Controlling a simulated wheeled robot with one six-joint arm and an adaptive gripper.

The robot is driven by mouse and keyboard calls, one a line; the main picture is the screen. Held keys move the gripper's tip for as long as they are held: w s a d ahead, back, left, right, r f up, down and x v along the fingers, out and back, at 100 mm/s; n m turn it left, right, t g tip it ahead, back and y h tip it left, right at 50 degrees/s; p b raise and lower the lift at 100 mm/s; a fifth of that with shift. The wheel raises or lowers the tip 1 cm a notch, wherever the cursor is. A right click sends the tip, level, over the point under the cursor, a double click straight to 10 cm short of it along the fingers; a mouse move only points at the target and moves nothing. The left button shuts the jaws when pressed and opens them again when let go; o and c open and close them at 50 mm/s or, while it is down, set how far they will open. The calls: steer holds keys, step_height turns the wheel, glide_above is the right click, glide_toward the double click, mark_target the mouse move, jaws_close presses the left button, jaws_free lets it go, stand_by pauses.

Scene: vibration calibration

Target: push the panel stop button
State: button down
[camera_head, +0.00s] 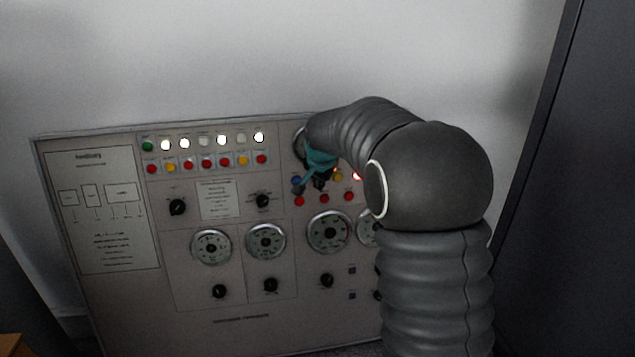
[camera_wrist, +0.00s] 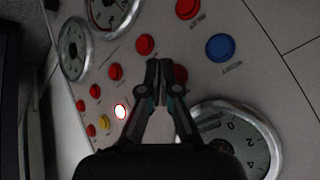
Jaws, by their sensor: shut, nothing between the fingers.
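A grey control panel (camera_head: 235,292) carries several red buttons; I cannot read which is labelled stop. In the wrist view a red button (camera_wrist: 181,74) is partly hidden just right of the fingertips, and another red button (camera_wrist: 145,44) sits just beyond them to the left. A larger red button (camera_wrist: 187,9) is at the top edge beside a blue button (camera_wrist: 220,47). My gripper (camera_wrist: 160,64) is shut and empty, pointing at the panel; contact cannot be told. In the head view my gripper (camera_head: 318,182) is by the upper right buttons, its tips partly hidden.
Round dials (camera_head: 211,247) and black knobs (camera_head: 270,285) fill the lower panel. A lit button (camera_wrist: 120,111) and a dial (camera_wrist: 262,139) flank my fingers. A dark cabinet (camera_head: 580,170) stands at right. A pale wall is behind the panel.

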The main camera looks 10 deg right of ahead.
steer(key=shift+s, duration=0.1)
steer(key=shift+s+r+b, duration=0.25)
steer(key=shift+s+b, duration=0.25)
steer(key=shift+s, duration=0.75)
steer(key=shift+s+r+b, duration=0.25)
steer(key=shift+s+b, duration=0.25)
steer(key=shift+s, duration=0.7)
steer(key=s+f+n+g, duration=0.3)
steer(key=s+f+n, duration=0.2)
steer(key=s, duration=0.6)
steer(key=s+r+n+t+p, duration=0.1)
steer(key=s+r+p, duration=0.1)
steer(key=s, duration=1.1)
steer(key=s+r+n+t+y+p, duration=0.1)
steer(key=s+r, duration=0.3)
steer(key=s, duration=1)
steer(key=shift+s+r+n+p, duration=0.25)
steer(key=shift+r+n+p, duration=0.2)
steer(key=shift+n, duration=0.25)
